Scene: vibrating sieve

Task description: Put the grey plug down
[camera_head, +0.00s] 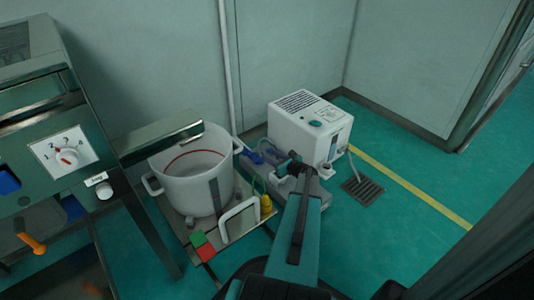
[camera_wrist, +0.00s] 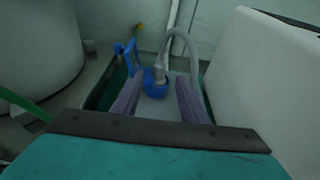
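In the wrist view, a grey plug (camera_wrist: 160,67) on a curved grey hose sits at a blue round fitting (camera_wrist: 154,80); I cannot tell whether it is seated in it. My gripper (camera_wrist: 159,78) has its two fingers spread, one on each side of the plug and fitting, with visible gaps. The plug and fitting appear beyond the fingertips, not gripped. In the head view my gripper (camera_head: 295,168) is low beside the white machine, and my arm hides most of that spot.
The white boxy machine (camera_head: 310,125) stands right of my gripper. A white pot (camera_head: 188,185) stands left, with a yellow object (camera_head: 266,204) and blue part (camera_head: 257,157) between. A floor grate (camera_head: 362,190) lies right. Open green floor (camera_head: 405,160) extends right.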

